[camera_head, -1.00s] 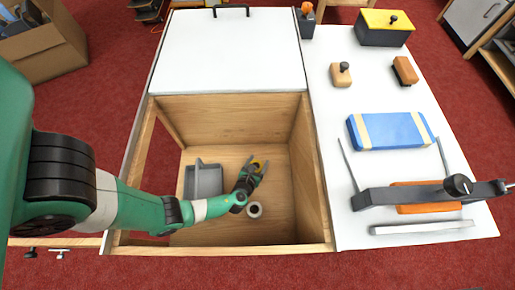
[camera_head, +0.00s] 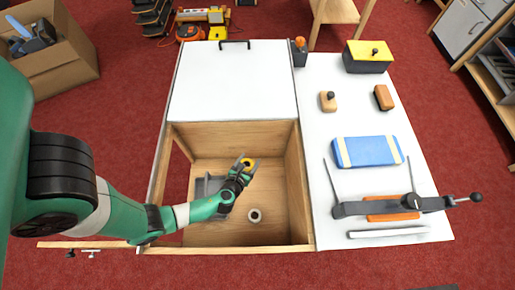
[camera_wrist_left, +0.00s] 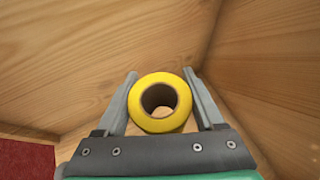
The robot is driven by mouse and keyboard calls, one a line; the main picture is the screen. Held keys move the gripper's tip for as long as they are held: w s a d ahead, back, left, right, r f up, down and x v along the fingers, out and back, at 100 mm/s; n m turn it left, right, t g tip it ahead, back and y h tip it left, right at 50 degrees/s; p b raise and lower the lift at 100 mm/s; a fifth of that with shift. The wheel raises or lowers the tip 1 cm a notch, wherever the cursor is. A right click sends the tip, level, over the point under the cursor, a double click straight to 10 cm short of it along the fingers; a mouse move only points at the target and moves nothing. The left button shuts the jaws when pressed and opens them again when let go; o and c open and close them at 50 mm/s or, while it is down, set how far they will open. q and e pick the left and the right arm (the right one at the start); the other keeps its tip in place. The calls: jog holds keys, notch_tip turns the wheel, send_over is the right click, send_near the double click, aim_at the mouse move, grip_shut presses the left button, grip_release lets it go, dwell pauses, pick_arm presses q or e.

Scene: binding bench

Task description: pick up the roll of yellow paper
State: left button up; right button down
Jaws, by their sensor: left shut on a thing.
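The roll of yellow paper (camera_wrist_left: 160,122) is between the two fingers of my left gripper (camera_wrist_left: 160,95) in the left wrist view, with its hollow core facing the camera. The fingers are shut on its sides. In the head view the yellow roll (camera_head: 248,162) shows as a small ring at the tips of my left gripper (camera_head: 243,168), inside the open wooden bin (camera_head: 292,185). I cannot tell whether the roll touches the bin floor. My right gripper is not in view.
A white lid (camera_head: 235,85) covers the far half. Wooden walls enclose the bin.

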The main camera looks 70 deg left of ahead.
pick_arm(q)
jog(key=s+a+b, duration=0.3)
jog(key=s, duration=1.1)
